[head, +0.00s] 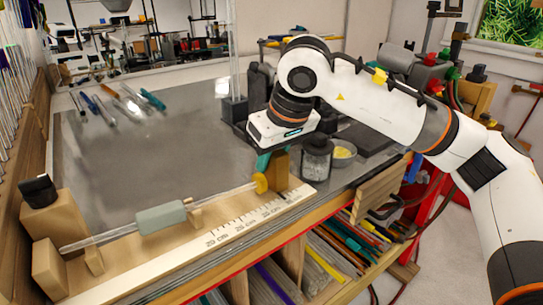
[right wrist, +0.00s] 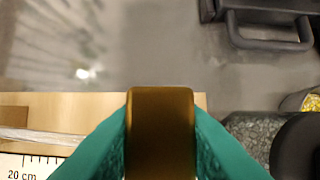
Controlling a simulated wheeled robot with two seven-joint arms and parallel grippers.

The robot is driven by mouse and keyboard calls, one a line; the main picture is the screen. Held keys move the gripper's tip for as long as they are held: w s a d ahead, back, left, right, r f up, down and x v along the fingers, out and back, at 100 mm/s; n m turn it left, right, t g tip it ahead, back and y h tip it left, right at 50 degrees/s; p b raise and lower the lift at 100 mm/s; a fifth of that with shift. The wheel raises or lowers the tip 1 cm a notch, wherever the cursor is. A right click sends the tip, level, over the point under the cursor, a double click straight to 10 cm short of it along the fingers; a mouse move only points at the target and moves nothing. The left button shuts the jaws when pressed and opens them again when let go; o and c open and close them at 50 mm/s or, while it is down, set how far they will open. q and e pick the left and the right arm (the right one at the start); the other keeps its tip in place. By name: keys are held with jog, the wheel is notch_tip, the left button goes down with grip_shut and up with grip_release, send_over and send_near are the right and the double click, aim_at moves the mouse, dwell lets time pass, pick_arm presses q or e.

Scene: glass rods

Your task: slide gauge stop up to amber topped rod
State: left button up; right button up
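The glass rod (head: 110,233) lies along the wooden gauge, with a grey-green sleeve around it and an amber top (head: 261,184) at its right end. The wooden gauge stop (head: 280,173) stands just right of the amber top; I cannot tell whether they touch. My right gripper (head: 268,160) is over the stop, its teal fingers closed against the stop's sides. In the right wrist view the brown stop (right wrist: 160,135) sits between both fingers, and part of the rod (right wrist: 45,136) shows at left. The amber top is hidden there. My left gripper is not in view.
A ruler strip (head: 215,232) runs along the gauge's front. Wooden blocks (head: 50,217) stand at the left end. Loose rods lie at the back left; the middle mat (head: 165,160) is clear.

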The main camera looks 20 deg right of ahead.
grip_shut()
jog(key=shift+s+a, duration=0.2)
jog(key=shift+a, duration=0.4)
jog(key=shift+s+a, duration=0.2)
jog(key=shift+a, duration=0.4)
jog(key=shift+o, duration=1.6)
grip_release()
jog(key=v, duration=1.2)
